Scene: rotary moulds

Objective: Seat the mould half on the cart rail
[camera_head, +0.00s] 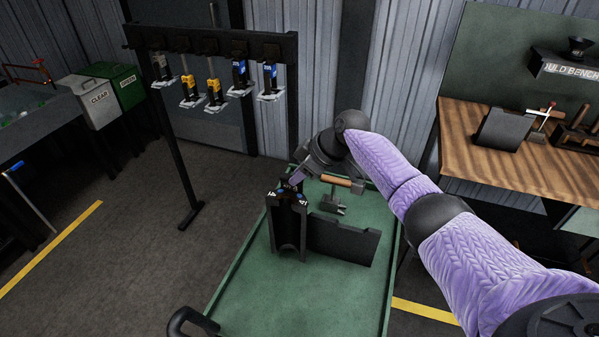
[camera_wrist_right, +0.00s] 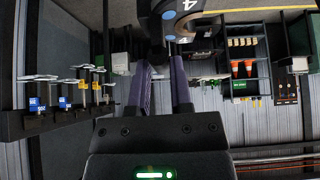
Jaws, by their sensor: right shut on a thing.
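A dark mould half (camera_head: 289,232) with a hollow front and blue marks on its top stands upright over the green cart (camera_head: 300,307). A low dark block (camera_head: 343,241), which looks like the cart rail, is just right of it. I cannot tell whether the two touch or whether the mould half is fully down. My right gripper (camera_head: 292,181) reaches down from behind and is shut on the top of the mould half. My left gripper is out of view.
A wooden-handled clamp (camera_head: 335,190) lies on the cart behind the block. A rack (camera_head: 215,38) with several hanging clamps stands at the back left. A wooden bench (camera_head: 500,150) is at the right. The cart's front surface is clear.

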